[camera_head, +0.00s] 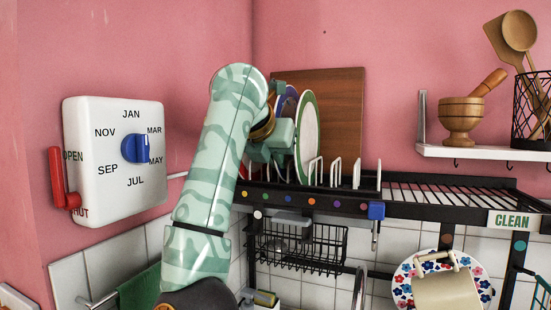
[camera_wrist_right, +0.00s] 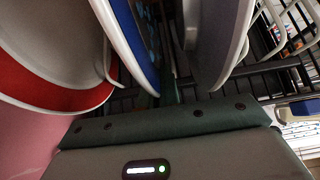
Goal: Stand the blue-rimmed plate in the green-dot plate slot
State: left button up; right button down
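In the head view the blue-rimmed plate (camera_head: 290,98) stands upright in the rack, partly hidden by the green-rimmed plate (camera_head: 308,136) and my right gripper. My right gripper (camera_head: 279,137) is among the plates, left of the green-rimmed plate. In the right wrist view the blue-rimmed plate (camera_wrist_right: 131,40) stands close in front of the palm. A red-rimmed plate (camera_wrist_right: 70,95) is to its left and a pale plate (camera_wrist_right: 218,40) to its right. Whether the fingers are shut on the blue-rimmed plate does not show. My left gripper is out of view.
The plate rack (camera_head: 323,192) has coloured dots along its front; my arm stands near its left end. White wire dividers (camera_head: 336,172) right of the plates are empty. A brown board (camera_head: 340,95) leans behind. A blue clip (camera_head: 376,211) is at the front edge.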

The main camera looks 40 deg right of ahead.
jog(key=shift+f, duration=0.25)
dwell(0.4)
jog(key=c, duration=1.6)
grip_release()
jog(key=shift+w, duration=0.15)
jog(key=shift+o, duration=0.2)
jog(key=shift+f, duration=0.1)
jog(key=shift+a+r, duration=0.4)
jog(key=shift+r, duration=0.1)
jog(key=p+v, duration=0.2)
jog(key=v, duration=1.3)
jog(key=shift+a+p, duration=0.2)
jog(key=shift+p, duration=0.1)
jog(key=shift+f, duration=0.15)
